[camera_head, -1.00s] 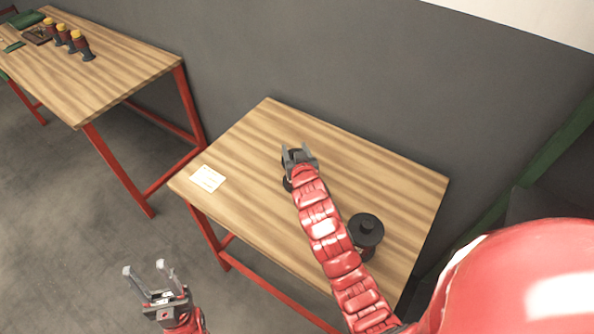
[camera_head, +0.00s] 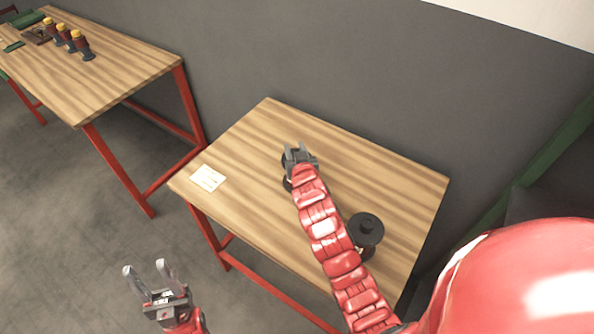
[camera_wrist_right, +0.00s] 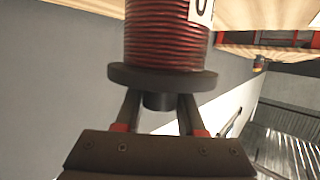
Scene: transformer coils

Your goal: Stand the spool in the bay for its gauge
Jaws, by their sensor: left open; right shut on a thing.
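My right gripper (camera_head: 299,156) is over the near table and shut on a spool (camera_head: 287,168), mostly hidden behind it in the head view. In the right wrist view the spool (camera_wrist_right: 167,40) shows red wire, a black flange and a partly cut-off white label. The fingers (camera_wrist_right: 158,112) grip the short black hub on its flange. I cannot tell whether the spool touches the table. My left gripper (camera_head: 147,275) is open and empty, left of the near table over the floor. I cannot make out any bay or gauge marking clearly.
A second black-topped spool (camera_head: 366,230) stands on the near table (camera_head: 390,185), beside my right arm. A white card (camera_head: 208,177) lies at its left edge. The far table (camera_head: 130,65) holds several yellow-topped spools (camera_head: 76,41) and dark and green items. A grey wall is behind.

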